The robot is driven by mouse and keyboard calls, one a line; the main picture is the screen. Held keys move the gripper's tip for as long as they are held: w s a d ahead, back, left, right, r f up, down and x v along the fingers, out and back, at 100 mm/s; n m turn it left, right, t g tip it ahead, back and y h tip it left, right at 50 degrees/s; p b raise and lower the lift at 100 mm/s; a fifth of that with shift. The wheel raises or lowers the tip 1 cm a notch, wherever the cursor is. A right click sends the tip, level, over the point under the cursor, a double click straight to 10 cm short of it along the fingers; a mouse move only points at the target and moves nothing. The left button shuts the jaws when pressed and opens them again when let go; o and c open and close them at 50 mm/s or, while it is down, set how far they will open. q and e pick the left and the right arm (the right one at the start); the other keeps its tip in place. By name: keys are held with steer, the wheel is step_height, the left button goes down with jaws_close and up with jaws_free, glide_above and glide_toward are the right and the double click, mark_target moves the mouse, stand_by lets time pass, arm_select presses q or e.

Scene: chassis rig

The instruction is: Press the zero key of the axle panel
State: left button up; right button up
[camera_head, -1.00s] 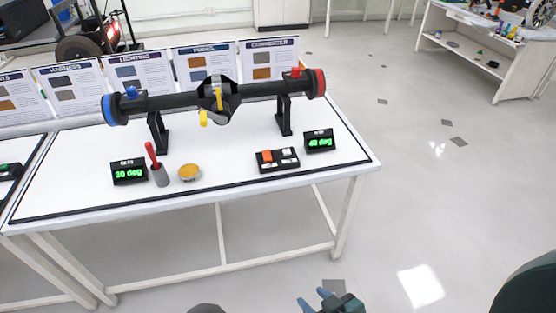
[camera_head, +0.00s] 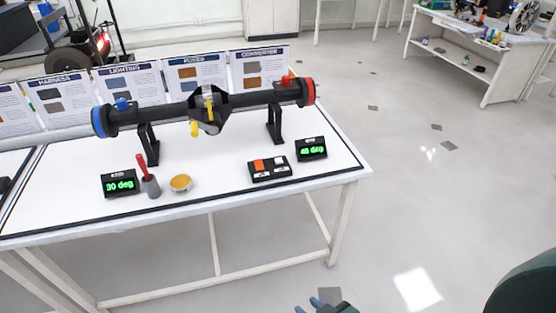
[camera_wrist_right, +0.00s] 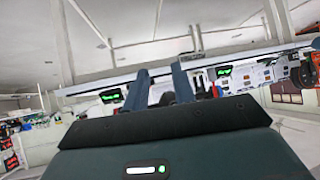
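The axle panel (camera_head: 258,178), a small black box with an orange key (camera_head: 258,165) and several white keys, sits near the table's front edge. Key markings are too small to read, so I cannot tell which is zero. The axle (camera_head: 180,112), a black tube with blue and red ends, rests on two black stands behind it. My right gripper (camera_head: 312,304) shows at the bottom edge, in front of the table and apart from the panel. In the right wrist view the right gripper (camera_wrist_right: 160,72) has its two blue fingers apart with nothing between them. My left gripper is out of view.
A display reading 30 deg (camera_head: 120,184), a red-handled tool in a grey holder (camera_head: 151,187) and a yellow-topped round tin (camera_head: 180,183) stand left of the panel. A 40 deg display (camera_head: 311,149) stands right of it. Floor right of the white table (camera_head: 225,205) is clear.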

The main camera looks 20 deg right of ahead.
jaws_close()
stand_by(1.4)
